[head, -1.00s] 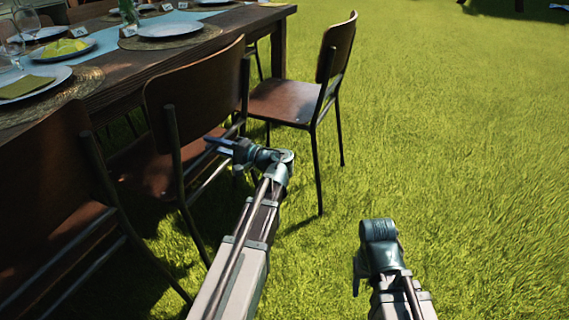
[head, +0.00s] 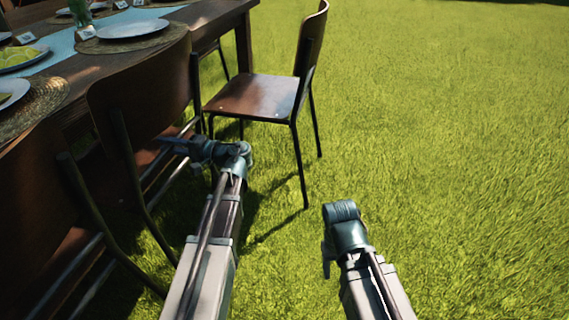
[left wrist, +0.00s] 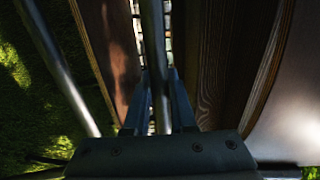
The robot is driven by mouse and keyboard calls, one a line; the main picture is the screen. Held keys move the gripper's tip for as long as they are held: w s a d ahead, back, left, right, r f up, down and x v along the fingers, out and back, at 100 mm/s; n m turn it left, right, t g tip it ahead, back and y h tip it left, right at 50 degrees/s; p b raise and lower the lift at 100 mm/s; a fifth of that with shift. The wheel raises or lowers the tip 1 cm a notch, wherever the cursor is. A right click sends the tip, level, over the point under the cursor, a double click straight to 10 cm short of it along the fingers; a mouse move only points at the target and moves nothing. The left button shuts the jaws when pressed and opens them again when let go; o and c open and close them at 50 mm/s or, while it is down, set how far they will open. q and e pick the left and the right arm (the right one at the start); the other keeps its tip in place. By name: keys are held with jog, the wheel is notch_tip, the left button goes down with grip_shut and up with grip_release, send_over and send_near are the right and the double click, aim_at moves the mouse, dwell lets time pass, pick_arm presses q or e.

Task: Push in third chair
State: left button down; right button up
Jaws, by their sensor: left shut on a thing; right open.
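A wooden chair with a dark metal frame (head: 140,85) stands at the table's long side, its curved back toward me. My left gripper (head: 178,146) reaches left behind that back, shut on a metal tube that appears to be the chair's right back post. In the left wrist view the tube (left wrist: 157,60) runs between the fingers (left wrist: 158,105), beside a brown panel. Another chair (head: 255,97) stands beyond it near the table's corner, its seat uncovered. A nearer chair (head: 35,205) is cut off at left. My right gripper (head: 328,258) is open and empty above the grass.
The wooden table (head: 200,12) at the upper left carries a blue runner (head: 62,45), plates (head: 133,29), woven mats and name cards. Its leg (head: 245,48) stands near the far chair. The grass at right is open and clear.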

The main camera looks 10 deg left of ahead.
pick_arm(q)
jog(key=shift+d, duration=0.1)
jog(key=c, duration=0.6)
grip_release()
jog(key=shift+d, duration=0.1)
jog(key=shift+c, duration=0.2)
jog(key=s+d, duration=0.1)
jog(key=d, duration=1.1)
